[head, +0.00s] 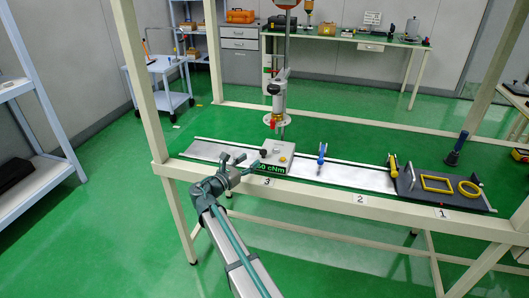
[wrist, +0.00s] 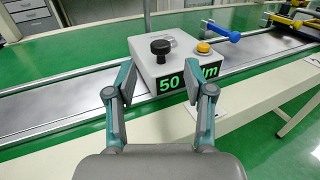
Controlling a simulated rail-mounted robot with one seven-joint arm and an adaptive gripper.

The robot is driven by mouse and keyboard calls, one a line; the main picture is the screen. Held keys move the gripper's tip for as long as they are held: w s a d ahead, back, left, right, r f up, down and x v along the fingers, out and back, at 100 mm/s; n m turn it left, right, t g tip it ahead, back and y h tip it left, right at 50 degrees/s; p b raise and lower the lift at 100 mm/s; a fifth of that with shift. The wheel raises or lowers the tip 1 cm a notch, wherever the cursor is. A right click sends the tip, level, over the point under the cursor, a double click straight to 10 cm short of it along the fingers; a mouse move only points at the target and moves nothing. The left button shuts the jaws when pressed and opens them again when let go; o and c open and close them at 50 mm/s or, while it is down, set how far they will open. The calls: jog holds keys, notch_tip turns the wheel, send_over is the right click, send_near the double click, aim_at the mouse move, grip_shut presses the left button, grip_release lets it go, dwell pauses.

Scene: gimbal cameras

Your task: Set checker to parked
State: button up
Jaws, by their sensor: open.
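The checker (head: 281,148) is a light grey box on the bench's metal strip, near the label 3. In the wrist view the checker (wrist: 165,60) carries a black knob (wrist: 160,46), a yellow button (wrist: 203,47) and a green-lit front display (wrist: 171,84) reading 50, with the unit partly hidden by my right finger. My gripper (head: 240,162) is open and empty at the checker's front left. In the wrist view my gripper (wrist: 160,80) has its fingers spread before the checker's front, with the knob beyond the gap. I cannot tell whether they touch it.
A tool (head: 276,95) on a vertical mount hangs above the checker. A dark tray (head: 412,193) with yellow frames lies at the right end. A bench post (head: 143,85) rises at left.

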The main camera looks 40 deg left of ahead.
aim_at(261, 152)
jog(key=w, duration=0.8)
jog(key=shift+w+p, duration=0.35)
jog(key=shift+w, duration=0.05)
grip_shut()
